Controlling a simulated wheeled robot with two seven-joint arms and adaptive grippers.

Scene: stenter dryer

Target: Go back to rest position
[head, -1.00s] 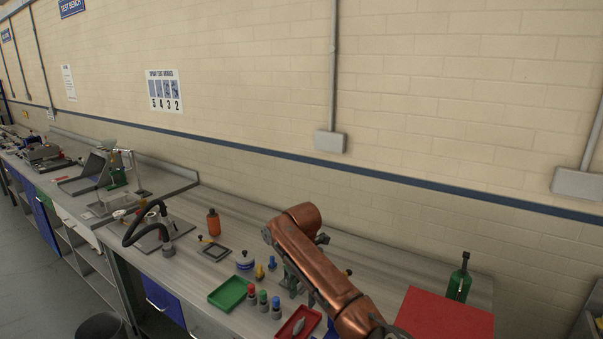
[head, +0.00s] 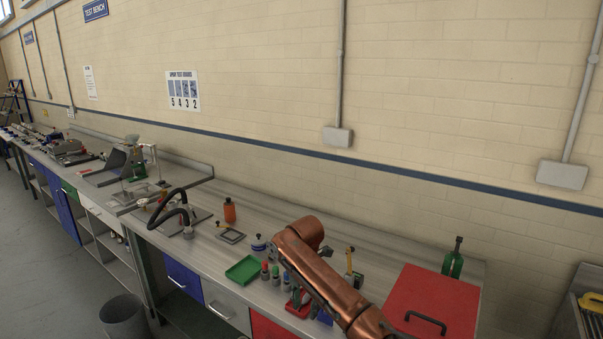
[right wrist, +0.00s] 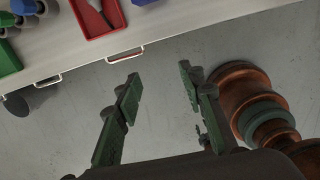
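My right arm (head: 318,265) comes up from the bottom of the head view, its copper links crossing in front of the bench. My right gripper (right wrist: 160,70) shows in the right wrist view with its two green fingers spread apart. Nothing is between them but grey floor. The gripper is in front of the bench, clear of its edge and drawer handles. I cannot make out its fingers in the head view. My left gripper is not in view.
A red tray (right wrist: 97,17) holding a tool lies near the bench edge, beside small bottles. A green tray (head: 243,270), an orange bottle (head: 229,211) and a red case (head: 430,300) stand on the bench (head: 350,230). A dark bin (head: 124,318) stands on the floor.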

